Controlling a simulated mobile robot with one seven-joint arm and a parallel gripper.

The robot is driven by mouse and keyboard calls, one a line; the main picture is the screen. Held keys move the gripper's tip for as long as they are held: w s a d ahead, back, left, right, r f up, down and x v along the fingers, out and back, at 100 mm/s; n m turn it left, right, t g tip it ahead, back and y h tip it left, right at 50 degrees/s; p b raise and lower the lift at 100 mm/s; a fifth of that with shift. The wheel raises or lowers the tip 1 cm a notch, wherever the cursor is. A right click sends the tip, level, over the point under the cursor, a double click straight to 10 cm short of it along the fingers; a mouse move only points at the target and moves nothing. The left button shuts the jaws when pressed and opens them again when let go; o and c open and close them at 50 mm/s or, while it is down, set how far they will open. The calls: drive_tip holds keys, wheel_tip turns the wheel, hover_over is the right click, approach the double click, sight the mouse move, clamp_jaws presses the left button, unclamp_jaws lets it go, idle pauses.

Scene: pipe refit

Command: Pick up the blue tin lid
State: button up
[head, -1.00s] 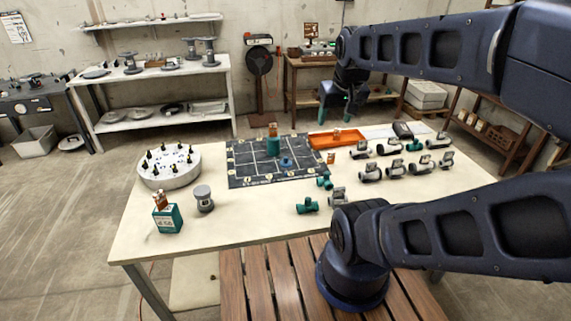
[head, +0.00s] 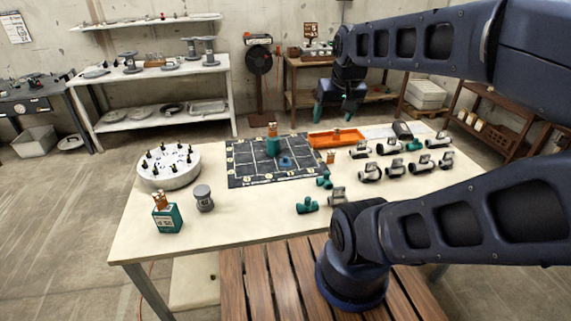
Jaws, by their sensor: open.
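A small blue piece (head: 286,162), which looks like the blue tin lid, lies on the dark gridded mat (head: 240,181) on the table. My gripper (head: 333,117) is open and empty, with teal fingertips pointing down. It appears above and beyond the orange tray in the picture, up and to the right of the lid and apart from it.
Several pipe fittings (head: 395,167) crowd the table's right side. A round white holder (head: 169,178) with dark pegs, a teal box (head: 168,219) and a grey spool (head: 203,198) stand left. The table's front is mostly clear.

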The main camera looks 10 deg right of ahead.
drive_tip(key=w+a+f+m+g, duration=0.1)
drive_tip(key=w+f+m, duration=0.3)
drive_tip(key=w, duration=0.6)
drive_tip(key=m+g, duration=0.3)
drive_tip(key=m, duration=0.7)
hover_over(286, 157)
wheel_tip(286, 157, down, 18)
drive_tip(key=shift+w+f+m, duration=0.15)
drive_tip(key=shift+f+m, duration=0.15)
drive_tip(key=shift+f, duration=5.35)
drive_tip(key=c, duration=1.1)
